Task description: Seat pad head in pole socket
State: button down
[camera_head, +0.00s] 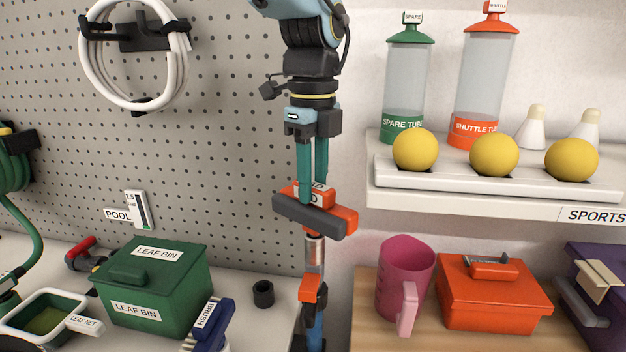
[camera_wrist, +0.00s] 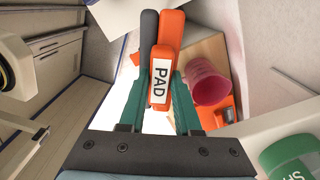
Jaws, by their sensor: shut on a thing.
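My gripper (camera_head: 312,190) points down with its teal fingers shut on the pad head (camera_head: 318,217), an orange block with a dark grey pad along one side. In the wrist view the pad head (camera_wrist: 168,55) shows its PAD label between the fingertips (camera_wrist: 160,95). Directly below the pad head in the head view stands an upright pole (camera_head: 314,255) with a silver top, an orange collar and a blue lower part. The pad head hides the pole's top end, so I cannot tell whether the two touch or the head is seated.
A small black cup (camera_head: 263,293), a BRUSH-labelled item (camera_head: 207,325) and a green leaf bin (camera_head: 150,285) are left of the pole. A pink pitcher (camera_head: 404,275) and orange box (camera_head: 492,300) are right. A shelf (camera_head: 470,190) holds yellow balls above right.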

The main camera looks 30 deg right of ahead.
jog(key=shift+f, duration=0.15)
jog(key=c, duration=0.5)
grip_release()
notch_tip(320, 180, up, 5)
jog(key=p, duration=0.4)
notch_tip(320, 180, up, 11)
jog(key=shift+f+b, duration=0.1)
jog(key=shift+b, duration=0.75)
